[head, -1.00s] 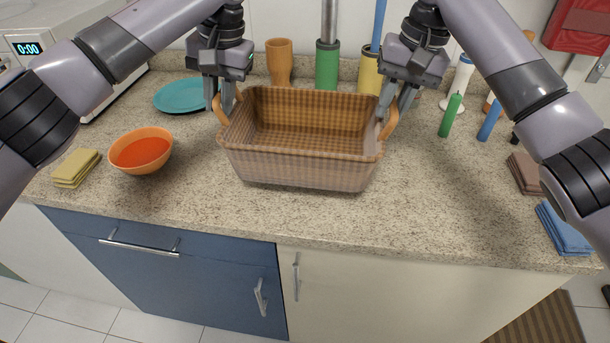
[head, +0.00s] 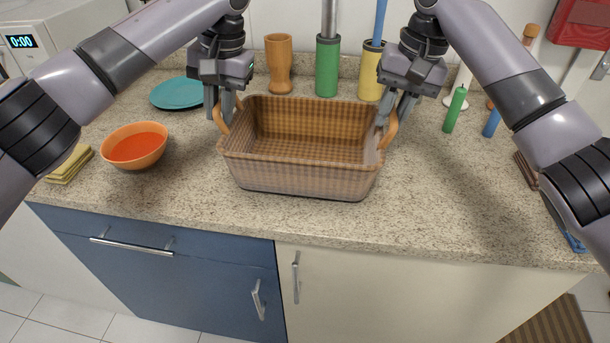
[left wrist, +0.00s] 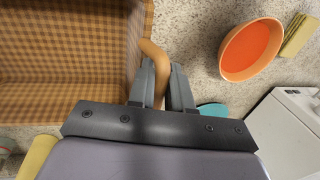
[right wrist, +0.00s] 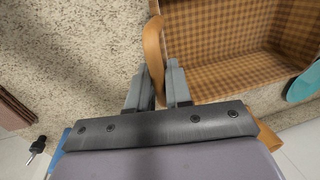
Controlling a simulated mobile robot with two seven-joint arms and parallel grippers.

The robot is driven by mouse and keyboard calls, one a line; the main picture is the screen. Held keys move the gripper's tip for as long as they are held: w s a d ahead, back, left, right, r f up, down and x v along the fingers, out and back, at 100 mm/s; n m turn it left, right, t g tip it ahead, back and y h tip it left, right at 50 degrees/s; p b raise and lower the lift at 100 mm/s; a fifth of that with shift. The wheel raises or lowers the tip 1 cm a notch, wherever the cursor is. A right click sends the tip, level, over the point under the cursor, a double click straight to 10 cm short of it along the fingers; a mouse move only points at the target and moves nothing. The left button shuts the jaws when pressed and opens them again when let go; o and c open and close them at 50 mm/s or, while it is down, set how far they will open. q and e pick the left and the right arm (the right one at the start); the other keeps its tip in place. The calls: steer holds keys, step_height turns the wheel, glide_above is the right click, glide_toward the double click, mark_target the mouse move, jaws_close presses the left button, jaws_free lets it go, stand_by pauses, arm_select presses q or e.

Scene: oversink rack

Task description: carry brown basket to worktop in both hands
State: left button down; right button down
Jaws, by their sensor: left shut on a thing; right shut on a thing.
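The brown woven basket (head: 300,168) is upright and empty, over the middle of the speckled worktop (head: 450,200). Its base is at or just above the surface; I cannot tell if it touches. My left gripper (head: 222,116) is shut on the orange handle at the basket's left end; the left wrist view shows this handle (left wrist: 155,55) between the fingers. My right gripper (head: 387,118) is shut on the handle at the right end; that handle (right wrist: 153,45) shows at the fingertips in the right wrist view. The basket looks roughly level.
An orange bowl (head: 134,146) with red contents, a yellow cloth (head: 70,165) and a teal plate (head: 178,93) lie to the left. An orange vase (head: 279,65), green and yellow canisters (head: 327,68) stand behind. A green bottle (head: 455,110) stands right. Worktop before the basket is clear.

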arm_select(q)
steer(key=shift+a+f+b, duration=0.15)
steer(key=shift+f+b, duration=0.2)
steer(key=shift+f, duration=0.2)
arm_select(e)
steer(key=shift+d+f, duration=0.1)
steer(key=shift+f, duration=0.5)
arm_select(q)
steer(key=c, duration=1)
jaws_free()
steer(key=shift+c, duration=0.2)
arm_select(e)
steer(key=c, duration=1)
jaws_free()
steer(key=shift+c, duration=0.2)
arm_select(q)
steer(key=shift+r, duration=0.1)
steer(key=shift+r, duration=0.15)
arm_select(e)
steer(key=shift+r, duration=0.1)
arm_select(q)
steer(key=v, duration=1.1)
steer(key=shift+r, duration=0.3)
arm_select(e)
step_height(320, 180, up, 12)
steer(key=d, duration=0.2)
steer(key=shift+s, duration=0.1)
